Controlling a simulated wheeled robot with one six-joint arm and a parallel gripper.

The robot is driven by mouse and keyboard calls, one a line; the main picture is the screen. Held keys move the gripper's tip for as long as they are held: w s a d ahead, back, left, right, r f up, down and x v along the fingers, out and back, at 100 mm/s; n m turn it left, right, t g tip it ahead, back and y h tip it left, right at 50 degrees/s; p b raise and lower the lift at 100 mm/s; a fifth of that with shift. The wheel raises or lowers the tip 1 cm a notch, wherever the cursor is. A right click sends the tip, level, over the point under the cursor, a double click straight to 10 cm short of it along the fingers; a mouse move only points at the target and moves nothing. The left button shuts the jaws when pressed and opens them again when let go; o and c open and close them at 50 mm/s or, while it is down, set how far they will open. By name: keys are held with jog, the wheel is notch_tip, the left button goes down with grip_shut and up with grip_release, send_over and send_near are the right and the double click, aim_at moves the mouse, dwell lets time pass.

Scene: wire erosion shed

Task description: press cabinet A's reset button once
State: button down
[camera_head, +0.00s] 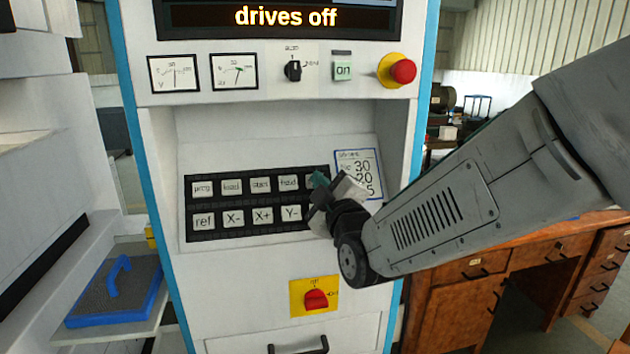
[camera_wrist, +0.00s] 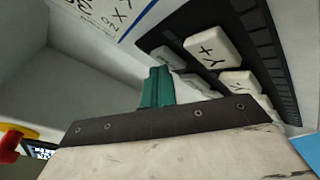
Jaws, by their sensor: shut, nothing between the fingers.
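A white cabinet with blue edges (camera_head: 150,130) fills the middle of the head view; no letter A is readable on it. Its black keypad (camera_head: 262,171) has two rows of white keys. The readable ones include "ref", "X-", "X+" and "Y-"; no "reset" label is readable. My gripper (camera_head: 318,180) is shut and empty, its green fingertips at the upper row's right end, hiding that spot. In the wrist view the fingertips (camera_wrist: 157,86) stand beside a partly hidden key (camera_wrist: 170,57) with no legible label, near a "Y+" key (camera_wrist: 209,46). I cannot tell whether they touch.
The screen (camera_head: 285,18) reads "drives off". Below it are dials, a selector knob (camera_head: 293,70), an "on" button (camera_head: 342,68) and a red mushroom button (camera_head: 402,71). A red rotary switch (camera_head: 316,299) sits below the keypad. A number card (camera_head: 360,172) is close right of my fingertips.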

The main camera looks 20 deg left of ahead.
jog(key=shift+s, duration=0.1)
jog(key=shift+s+d+r, duration=0.35)
jog(key=shift+s+r, duration=0.1)
jog(key=shift+s, duration=0.05)
dwell(0.3)
jog(key=s+d+r, duration=0.2)
jog(key=s+r, duration=0.1)
jog(key=shift+s, duration=0.2)
dwell(0.8)
